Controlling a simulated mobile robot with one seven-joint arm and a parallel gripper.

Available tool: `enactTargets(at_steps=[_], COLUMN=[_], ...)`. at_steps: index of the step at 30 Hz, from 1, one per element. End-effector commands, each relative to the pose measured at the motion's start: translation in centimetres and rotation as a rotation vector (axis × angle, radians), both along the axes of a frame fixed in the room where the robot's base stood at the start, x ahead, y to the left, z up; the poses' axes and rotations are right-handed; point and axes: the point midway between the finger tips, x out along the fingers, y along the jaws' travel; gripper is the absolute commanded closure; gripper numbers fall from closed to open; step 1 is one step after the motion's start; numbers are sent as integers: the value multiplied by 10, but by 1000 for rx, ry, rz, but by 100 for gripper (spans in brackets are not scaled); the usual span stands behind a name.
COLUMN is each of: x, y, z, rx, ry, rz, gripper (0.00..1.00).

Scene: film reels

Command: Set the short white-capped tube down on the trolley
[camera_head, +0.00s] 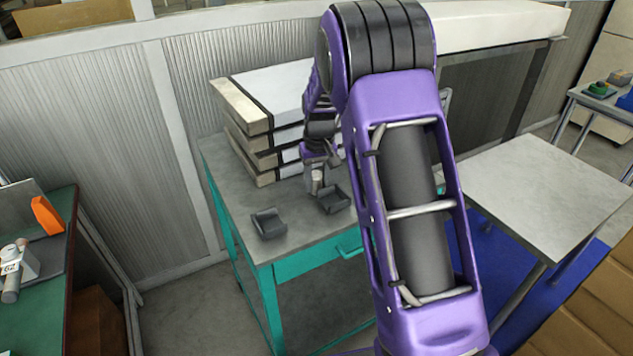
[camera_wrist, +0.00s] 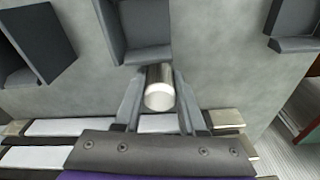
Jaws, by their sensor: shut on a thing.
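The short tube (camera_wrist: 160,80) has a silvery metal side and a white cap that faces my wrist camera. My gripper (camera_wrist: 160,100) is shut on it, with one finger on each side. In the head view my gripper (camera_head: 316,184) and the small pale tube (camera_head: 317,177) are over the grey-topped teal table (camera_head: 290,238), in front of a stack of boxes. A dark open holder (camera_head: 335,203) is right beside the tube; I cannot tell if they touch. A light grey table (camera_head: 545,190) with metal legs stands to the right; I cannot tell which one is the trolley.
White strapped boxes (camera_head: 285,88) are stacked at the table's back. Another dark holder (camera_head: 268,223) lies at the front left. The wrist view shows several holders, one at the left (camera_wrist: 38,42). The light grey tabletop is clear. A green bench (camera_head: 45,270) is at far left.

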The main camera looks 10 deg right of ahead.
Motion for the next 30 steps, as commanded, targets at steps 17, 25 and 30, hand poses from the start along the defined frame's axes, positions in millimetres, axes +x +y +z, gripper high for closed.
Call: enactTargets(at_steps=[17,25,30], x=[0,-2,-6], y=[0,0,-1], z=[-3,26,64], rx=[0,0,1], ry=[0,-4,-5], rz=[0,0,-1], gripper=[30,30,30])
